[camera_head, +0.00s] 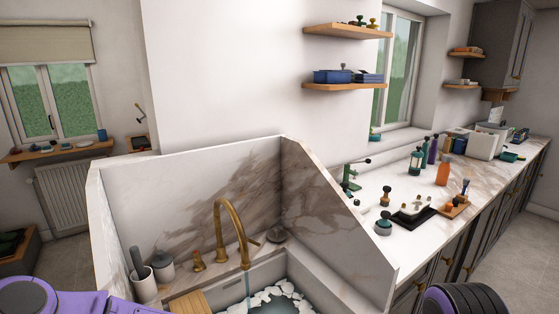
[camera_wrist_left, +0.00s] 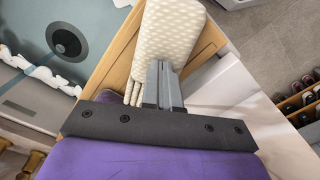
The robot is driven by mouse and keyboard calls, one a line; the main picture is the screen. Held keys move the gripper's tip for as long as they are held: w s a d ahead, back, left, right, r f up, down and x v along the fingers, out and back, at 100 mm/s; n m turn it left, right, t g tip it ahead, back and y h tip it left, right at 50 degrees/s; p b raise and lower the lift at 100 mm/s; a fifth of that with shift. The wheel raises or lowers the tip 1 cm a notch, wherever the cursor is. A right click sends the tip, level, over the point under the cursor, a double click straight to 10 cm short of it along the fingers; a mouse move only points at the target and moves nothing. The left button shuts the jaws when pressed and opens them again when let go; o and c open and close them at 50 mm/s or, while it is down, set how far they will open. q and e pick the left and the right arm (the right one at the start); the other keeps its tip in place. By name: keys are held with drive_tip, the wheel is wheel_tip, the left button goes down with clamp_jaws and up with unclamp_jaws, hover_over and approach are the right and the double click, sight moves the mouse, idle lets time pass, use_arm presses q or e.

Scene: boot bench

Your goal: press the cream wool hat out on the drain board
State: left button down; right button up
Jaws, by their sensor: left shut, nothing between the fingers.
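The cream wool hat (camera_wrist_left: 172,32), a pale knitted piece with a light pattern, lies on the wooden drain board (camera_wrist_left: 119,62) in the left wrist view. A small ribbed cream part shows left of my fingers. My left gripper (camera_wrist_left: 163,66) is shut and empty, its fingertips over the near part of the hat. I cannot tell whether they touch it. In the head view a corner of the drain board (camera_head: 188,303) shows at the bottom. The hat and left fingers are out of that view. My right gripper is not in view.
The sink (camera_wrist_left: 38,78) with drain and white foam lies left of the board. A brass tap (camera_head: 229,225) stands behind it, with a grey pot (camera_head: 162,266) and a white cup (camera_head: 145,285) to its left. Marble splash walls (camera_head: 205,190) enclose the sink.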

use_arm(q)
wheel_tip(320, 180, up, 3)
drive_tip(key=p, duration=0.3)
wheel_tip(320, 180, up, 2)
drive_tip(key=shift+r+p, duration=0.15)
drive_tip(key=shift+p, duration=0.3)
wheel_tip(320, 180, up, 3)
drive_tip(key=shift+f, duration=0.2)
